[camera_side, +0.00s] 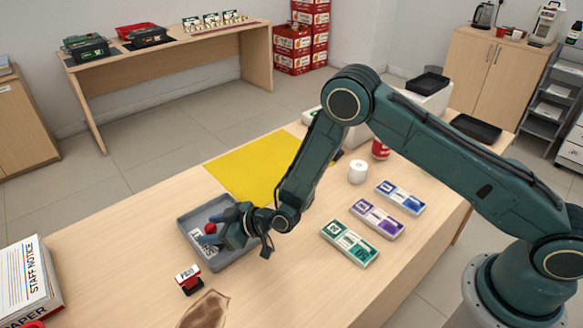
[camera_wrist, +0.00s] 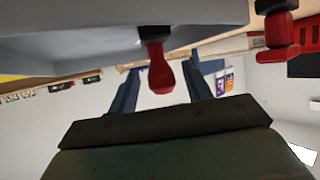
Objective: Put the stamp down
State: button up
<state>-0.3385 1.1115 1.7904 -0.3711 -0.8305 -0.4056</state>
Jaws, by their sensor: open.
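A stamp with a red handle (camera_side: 210,228) stands in a grey tray (camera_side: 185,228) on the counter. The red handle (camera_wrist: 158,70) also shows in the wrist view, between my two blue fingers. My gripper (camera_side: 217,229) is low over the tray, open, with a finger on each side of the handle; the wrist view shows gaps between the handle and the fingers. The stamp's base is mostly hidden. The grey tray (camera_wrist: 70,45) fills much of the top of the wrist view.
A yellow mat (camera_side: 250,165) lies behind the tray. Several coloured flat packs (camera_side: 349,243), a white roll (camera_side: 358,171) and a red cup (camera_side: 380,150) are to the right, near my arm.

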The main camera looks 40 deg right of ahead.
jog(key=shift+v, duration=4.7)
jog(key=shift+r, duration=0.4)
jog(key=s+d+r+g+h, duration=0.1)
jog(key=s+d+r, duration=0.25)
jog(key=r, duration=0.35)
jog(key=s+d+r+g+h, duration=0.1)
jog(key=s+d+r, duration=0.25)
jog(key=r, duration=0.35)
jog(key=s+d+r+g+h, duration=0.15)
jog(key=d+r, duration=0.25)
jog(key=r, duration=0.4)
jog(key=s+d+r+m+h, duration=0.1)
jog(key=s+d+r+m, duration=0.1)
jog(key=s, duration=0.5)
jog(key=s+d+r+m+g+h, duration=0.1)
jog(key=s+d+r+m, duration=0.1)
jog(key=s+d, duration=0.3)
jog(key=s+d+r+m+h, duration=0.2)
jog(key=s+d+m, duration=0.1)
jog(key=s, duration=0.7)
jog(key=shift+s+d, duration=0.35)
jog(key=shift+d, duration=0.3)
jog(key=shift+w, duration=0.15)
